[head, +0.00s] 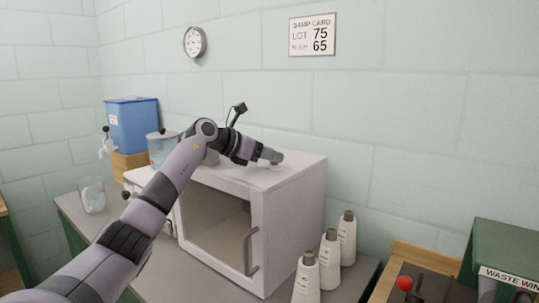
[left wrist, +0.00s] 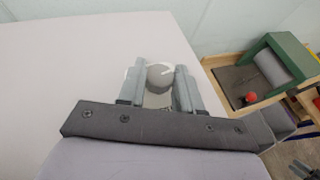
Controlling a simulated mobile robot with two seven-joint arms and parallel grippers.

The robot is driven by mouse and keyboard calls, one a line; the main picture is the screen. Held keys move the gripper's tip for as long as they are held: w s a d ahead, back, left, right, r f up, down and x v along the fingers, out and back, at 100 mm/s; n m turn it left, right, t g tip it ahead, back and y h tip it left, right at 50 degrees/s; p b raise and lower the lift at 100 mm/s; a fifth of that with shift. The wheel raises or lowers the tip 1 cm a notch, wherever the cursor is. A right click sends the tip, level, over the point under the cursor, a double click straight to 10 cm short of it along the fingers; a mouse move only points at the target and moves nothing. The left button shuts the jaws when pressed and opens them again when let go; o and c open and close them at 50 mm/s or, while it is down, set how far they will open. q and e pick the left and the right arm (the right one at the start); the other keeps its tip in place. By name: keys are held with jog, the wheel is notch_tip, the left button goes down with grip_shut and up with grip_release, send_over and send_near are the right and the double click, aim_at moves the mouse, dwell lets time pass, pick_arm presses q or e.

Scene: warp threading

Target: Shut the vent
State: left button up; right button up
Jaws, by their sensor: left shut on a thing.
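The vent is a round grey knob on a pale disc (head: 284,164) on top of the white cabinet (head: 296,205), near its right side. In the left wrist view the grey knob (left wrist: 159,78) shows between my fingers, with white marks on and around it. My left gripper (head: 270,157) reaches across the cabinet top and is shut on the vent knob; its two fingers (left wrist: 161,76) lie on either side of it. The fingers hide part of the knob, and I cannot tell how far the vent is open. My right gripper does not show in the head view.
The cabinet has a glass front door with a handle (head: 250,251). Several white bottle-like cones (head: 330,260) stand right of it. A blue tank (head: 132,125) and a clear jug (head: 92,196) are at left. A green box (head: 505,255) and red-knobbed lever (head: 405,283) are at right.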

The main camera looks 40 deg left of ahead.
pick_arm(q)
jog(key=shift+y, duration=0.3)
jog(key=n+y, duration=0.3)
jog(key=shift+d+t, duration=0.25)
jog(key=shift+t, duration=0.05)
jog(key=n+y, duration=0.2)
jog(key=n+y+b, duration=0.1)
jog(key=y, duration=0.1)
jog(key=shift+d+f, duration=0.1)
jog(key=shift+d, duration=0.15)
jog(key=n+g+y+b, duration=0.1)
jog(key=n+y, duration=0.1)
jog(key=shift+w+d+n+g+y+b, duration=0.1)
jog(key=shift+n+g+y+b, duration=0.2)
jog(key=shift+n+b, duration=0.1)
jog(key=n+g+y+b, duration=0.1)
jog(key=n+y, duration=0.1)
jog(key=n+g+y+b, duration=0.2)
jog(key=shift+w+d+b, duration=0.15)
jog(key=shift+d+b, duration=0.05)
jog(key=shift+b, duration=0.1)
jog(key=shift+n+g+y+b, duration=0.35)
jog(key=shift+n+g+y, duration=0.05)
jog(key=shift+n+g, duration=0.5)
jog(key=shift+w+n, duration=0.1)
jog(key=shift+n, duration=0.2)
jog(key=shift+n+g+y, duration=0.3)
jog(key=shift+g+y, duration=0.1)
jog(key=shift+g, duration=0.2)
